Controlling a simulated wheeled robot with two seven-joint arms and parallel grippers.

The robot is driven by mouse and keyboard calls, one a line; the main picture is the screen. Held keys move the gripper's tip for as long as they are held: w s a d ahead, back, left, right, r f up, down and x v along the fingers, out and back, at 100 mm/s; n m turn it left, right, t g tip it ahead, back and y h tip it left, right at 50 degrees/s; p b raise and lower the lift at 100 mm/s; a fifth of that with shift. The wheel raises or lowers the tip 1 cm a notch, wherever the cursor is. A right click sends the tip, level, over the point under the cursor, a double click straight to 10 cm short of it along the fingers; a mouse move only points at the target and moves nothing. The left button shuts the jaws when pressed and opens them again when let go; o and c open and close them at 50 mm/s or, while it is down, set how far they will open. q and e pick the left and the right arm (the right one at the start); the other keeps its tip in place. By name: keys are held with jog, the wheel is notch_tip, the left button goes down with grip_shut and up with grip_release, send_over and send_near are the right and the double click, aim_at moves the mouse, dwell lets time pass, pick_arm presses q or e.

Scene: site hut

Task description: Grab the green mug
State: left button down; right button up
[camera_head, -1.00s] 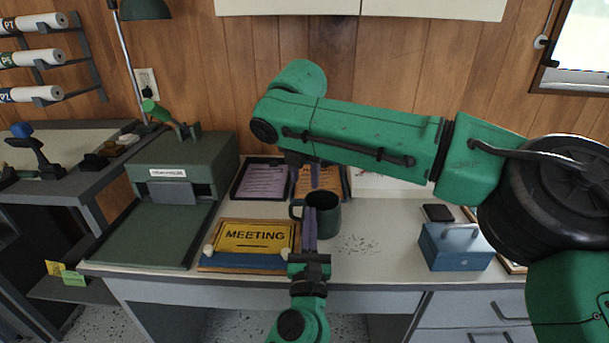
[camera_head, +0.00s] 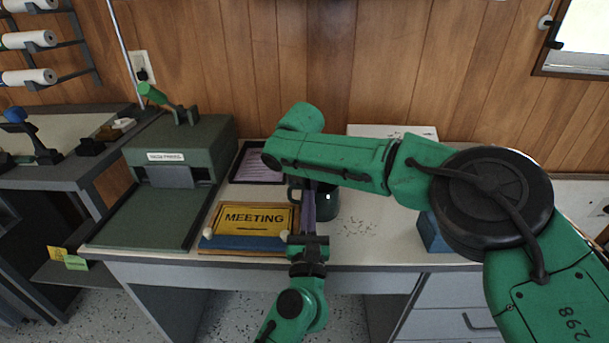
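The dark green mug (camera_head: 327,207) stands on the desk, right of the meeting sign. Its upper part is hidden behind my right arm, and its handle shows at its left side. My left gripper (camera_head: 308,206) reaches in from the bottom with its purple fingers pointing away, overlapping the mug's left side near the handle. The fingers look close together; I cannot tell whether they touch or hold the mug. My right arm crosses above the mug from the right; its gripper is hidden behind the arm.
A yellow MEETING sign (camera_head: 255,217) on a board lies left of the mug. A green machine (camera_head: 184,145) stands farther left. A blue box (camera_head: 430,233) is partly hidden behind my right arm. A framed purple sheet (camera_head: 262,164) lies behind the sign.

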jog(key=shift+w+f, duration=0.1)
jog(key=shift+f, duration=0.15)
jog(key=shift+c, duration=0.4)
grip_shut()
pick_arm(q)
jog(key=shift+r, duration=0.1)
dwell(0.8)
jog(key=shift+r, duration=0.55)
jog(key=shift+s+f, duration=0.1)
